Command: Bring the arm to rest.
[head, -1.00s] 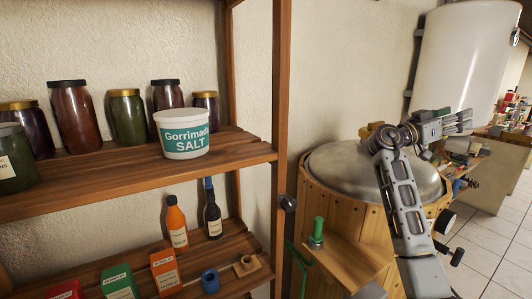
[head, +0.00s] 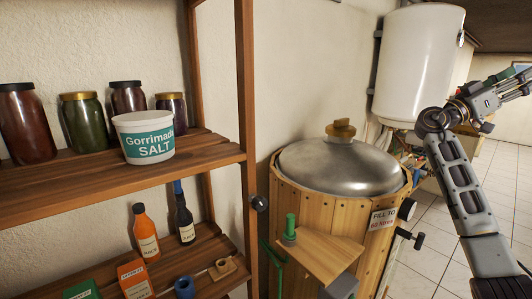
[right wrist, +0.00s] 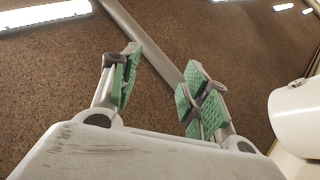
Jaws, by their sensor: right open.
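My right arm comes up at the right of the head view, with its gripper (head: 520,78) raised at the right edge, partly cut off by the frame. In the right wrist view the gripper (right wrist: 160,85) shows its two green-padded fingers spread apart with nothing between them. Behind the fingers is a brown speckled surface with bright lights. My left gripper is not in the head view.
A wooden shelf (head: 90,190) at left holds jars, a Gorrimada salt tub (head: 145,138), bottles and boxes. A wooden barrel vat (head: 320,215) with a metal lid (head: 340,165) stands in the middle. A white tank (head: 418,62) hangs behind. Tiled floor (head: 425,260) is open at right.

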